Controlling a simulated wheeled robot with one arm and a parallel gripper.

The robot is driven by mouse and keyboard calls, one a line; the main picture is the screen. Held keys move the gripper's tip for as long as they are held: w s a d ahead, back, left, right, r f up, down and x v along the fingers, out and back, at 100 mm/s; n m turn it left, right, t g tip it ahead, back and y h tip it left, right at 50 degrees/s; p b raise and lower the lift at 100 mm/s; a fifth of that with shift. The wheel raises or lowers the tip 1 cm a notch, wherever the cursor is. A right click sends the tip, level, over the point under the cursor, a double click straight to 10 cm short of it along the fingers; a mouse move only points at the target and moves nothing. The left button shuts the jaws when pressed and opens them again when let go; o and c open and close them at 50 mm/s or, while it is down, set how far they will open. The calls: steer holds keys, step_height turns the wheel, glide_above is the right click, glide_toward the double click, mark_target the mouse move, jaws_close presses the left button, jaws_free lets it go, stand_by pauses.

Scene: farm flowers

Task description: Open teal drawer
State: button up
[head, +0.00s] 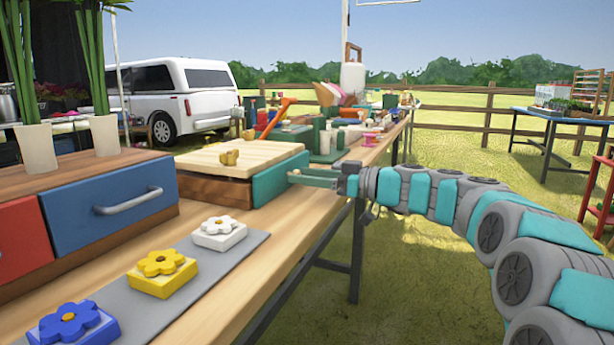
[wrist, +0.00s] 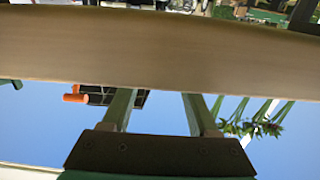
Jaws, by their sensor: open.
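The teal drawer (head: 280,178) is the front of a low wooden box (head: 215,190) with a pale lid, on the long wooden table. Its front sits close against the box, and no handle on it can be made out. My gripper (head: 296,177) comes from the right at the drawer's height, fingers pointing at the teal front. The fingertips are near it; whether they touch cannot be told. In the wrist view my gripper (wrist: 158,98) shows two separate fingers with nothing visible between them. A pale wooden edge crosses that view, and the teal front is not recognisable there.
A blue drawer (head: 108,205) with a metal handle and a red drawer (head: 20,238) stand at the left. White, yellow and blue flower blocks (head: 162,272) lie on a grey mat. Bottles and tools crowd the table behind. Open grass lies right of the table.

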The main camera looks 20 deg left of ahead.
jaws_close()
stand_by(0.4)
stand_by(0.9)
